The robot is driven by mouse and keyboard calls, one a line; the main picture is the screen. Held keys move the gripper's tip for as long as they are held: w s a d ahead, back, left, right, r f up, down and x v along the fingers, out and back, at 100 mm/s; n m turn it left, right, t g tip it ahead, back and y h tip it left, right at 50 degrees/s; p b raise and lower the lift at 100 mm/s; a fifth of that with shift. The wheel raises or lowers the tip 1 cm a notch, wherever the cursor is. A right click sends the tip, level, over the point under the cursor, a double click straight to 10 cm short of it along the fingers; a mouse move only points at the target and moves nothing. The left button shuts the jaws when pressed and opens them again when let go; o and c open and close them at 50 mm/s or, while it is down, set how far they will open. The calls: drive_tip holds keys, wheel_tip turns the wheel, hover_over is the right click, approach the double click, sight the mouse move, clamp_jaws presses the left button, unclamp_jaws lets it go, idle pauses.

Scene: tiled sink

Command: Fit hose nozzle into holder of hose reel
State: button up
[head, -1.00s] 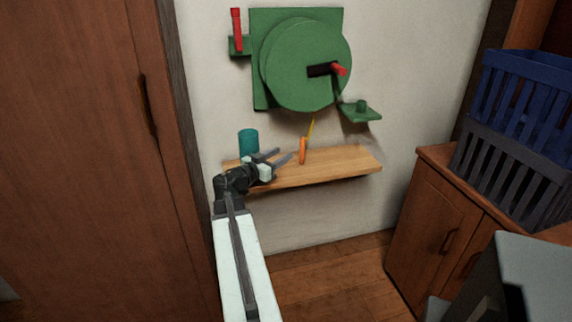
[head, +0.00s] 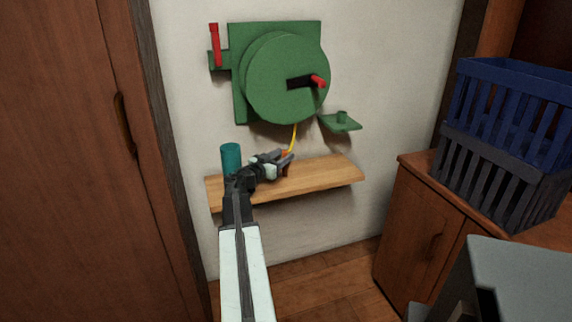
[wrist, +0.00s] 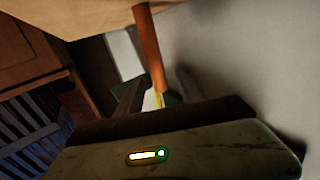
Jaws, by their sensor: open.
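The orange hose nozzle (head: 285,153) stands at the wooden shelf, mostly hidden behind my gripper in the head view. In the wrist view the nozzle (wrist: 148,48) is a long orange stick with a yellow hose (wrist: 158,99) at its end. My gripper (head: 288,157) is open, with its fingers around or right beside the nozzle; I cannot tell if they touch it. In the wrist view the nozzle lies between the fingers (wrist: 158,88). The green hose reel (head: 285,78) is on the wall above. A green holder bracket (head: 340,123) with a short post juts out at its lower right, empty.
A teal cup (head: 231,160) stands on the shelf (head: 325,172), left of my gripper. A red lever (head: 215,45) is at the reel's left. Blue and dark crates (head: 510,130) sit on a cabinet at right. The wall between shelf and holder is clear.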

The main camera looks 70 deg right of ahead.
drive_tip(key=shift+x, duration=0.85)
clamp_jaws()
